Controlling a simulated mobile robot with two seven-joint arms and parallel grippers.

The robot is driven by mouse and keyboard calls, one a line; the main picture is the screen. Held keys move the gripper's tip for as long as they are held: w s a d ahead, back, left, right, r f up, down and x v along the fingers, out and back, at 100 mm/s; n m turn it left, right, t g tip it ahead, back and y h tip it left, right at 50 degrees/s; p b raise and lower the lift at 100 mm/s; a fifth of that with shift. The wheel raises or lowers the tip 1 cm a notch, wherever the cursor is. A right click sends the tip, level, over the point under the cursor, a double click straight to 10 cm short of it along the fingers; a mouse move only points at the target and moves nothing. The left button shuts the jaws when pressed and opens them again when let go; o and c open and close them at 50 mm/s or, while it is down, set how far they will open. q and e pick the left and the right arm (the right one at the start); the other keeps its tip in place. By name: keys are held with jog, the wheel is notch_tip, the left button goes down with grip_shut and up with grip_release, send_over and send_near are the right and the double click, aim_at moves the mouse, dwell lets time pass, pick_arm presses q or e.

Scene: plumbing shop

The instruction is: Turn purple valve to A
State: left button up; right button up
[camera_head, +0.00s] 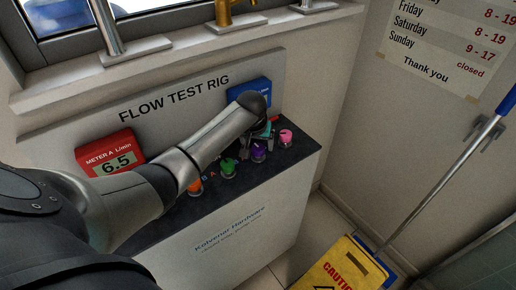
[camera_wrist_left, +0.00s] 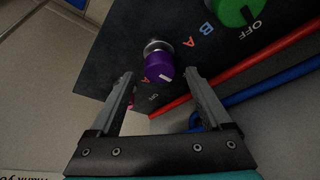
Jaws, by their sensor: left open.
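The purple valve (camera_head: 258,151) stands on the dark top of the test rig, between the green and pink valves. In the left wrist view the purple knob (camera_wrist_left: 159,67) has a white mark on its lower right face. An orange letter A (camera_wrist_left: 188,42) is printed beside it, with a blue B (camera_wrist_left: 207,28) farther toward the green valve. My left gripper (camera_wrist_left: 160,76) is open, its fingers on either side of the purple knob with gaps visible; I cannot tell their exact depth. In the head view my left gripper (camera_head: 262,132) is partly hidden by my wrist.
The green valve (camera_head: 228,168), orange valve (camera_head: 195,186) and pink valve (camera_head: 286,137) stand close in the same row. A red meter (camera_head: 108,152) reads 6.5; a blue meter (camera_head: 248,93) is partly hidden. Red (camera_wrist_left: 250,72) and blue pipes run nearby. A yellow caution sign (camera_head: 342,268) stands right.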

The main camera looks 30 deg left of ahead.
pick_arm(q)
jog(key=shift+x, duration=1.1)
grip_shut()
